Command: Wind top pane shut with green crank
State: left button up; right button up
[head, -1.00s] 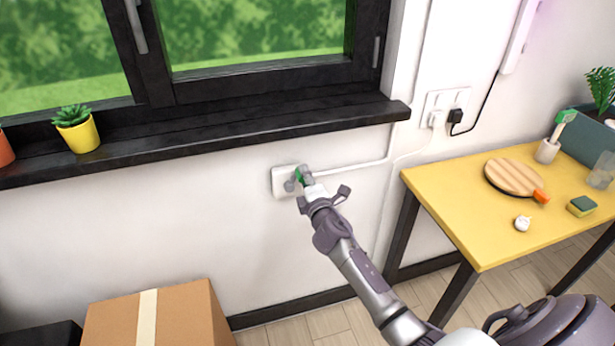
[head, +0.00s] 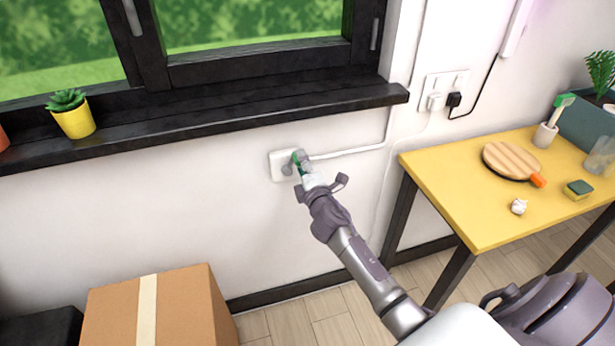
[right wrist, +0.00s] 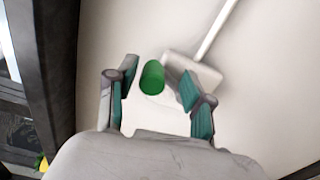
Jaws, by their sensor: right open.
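The green crank (head: 295,156) is at a white box (head: 278,167) on the wall under the window sill. In the right wrist view the crank's green knob (right wrist: 152,77) stands between my right gripper's fingers (right wrist: 158,92), with gaps on both sides. My right gripper (head: 302,163) is open at the crank and partly covers it in the head view. The white box also shows in the right wrist view (right wrist: 205,75), with a conduit running from it. The window frame (head: 250,72) is cut off at the top, so the top pane is not in view. My left gripper is not in view.
The dark sill (head: 220,118) juts out above the crank, with a yellow plant pot (head: 76,122) on it. A cardboard box (head: 185,310) stands below left. A yellow table (head: 440,185) with several items is at right. Sockets with plugs (head: 447,98) are on the wall.

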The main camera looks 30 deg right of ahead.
jog(key=v, duration=1.1)
jog(key=shift+a, duration=0.15)
jog(key=shift+f, duration=0.1)
